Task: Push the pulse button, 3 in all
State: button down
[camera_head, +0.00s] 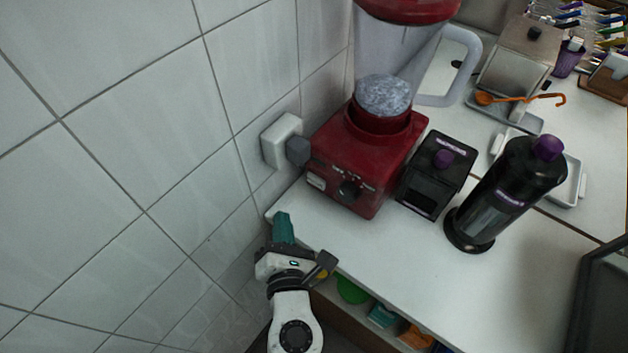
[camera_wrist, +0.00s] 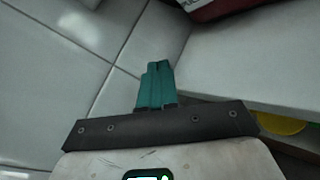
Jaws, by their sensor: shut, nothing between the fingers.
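A red blender (camera_head: 352,165) with a clear jug (camera_head: 388,60) stands on the white counter against the tiled wall. Its front panel carries a black dial (camera_head: 349,191) and a light switch or button (camera_head: 317,181) at the left; which one is the pulse button is too small to tell. A corner of the blender base shows at the top of the wrist view (camera_wrist: 215,8). My gripper (camera_head: 283,222) has teal fingers, shut and empty, at the counter's left front corner, below and left of the blender, apart from it. The fingers also show in the wrist view (camera_wrist: 157,75).
A wall socket (camera_head: 281,139) with a plug is left of the blender. A black box with a purple knob (camera_head: 437,172) and a black bottle-like appliance (camera_head: 505,195) stand to its right. The front counter (camera_head: 400,265) is clear. An open shelf or drawer with coloured items (camera_head: 382,316) lies below.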

aim_at(307, 180)
jog(key=shift+w+d, duration=1.15)
jog(key=shift+w, duration=0.3)
jog(key=shift+w+d, duration=1.1)
jog(key=shift+w, duration=0.3)
jog(key=shift+w+d+p, duration=0.1)
jog(key=shift+w+p, duration=0.05)
jog(key=shift+p, duration=0.15)
jog(key=shift+w+d, duration=0.15)
jog(key=shift+w, duration=0.05)
jog(key=shift+w+d, duration=0.3)
jog(key=shift+w, duration=0.05)
dwell(0.8)
jog(key=shift+s+a, duration=0.55)
jog(key=shift+s, duration=0.15)
jog(key=shift+s+a, duration=0.8)
jog(key=shift+s, duration=0.2)
jog(key=shift+s+a, duration=0.75)
jog(key=shift+s, duration=0.25)
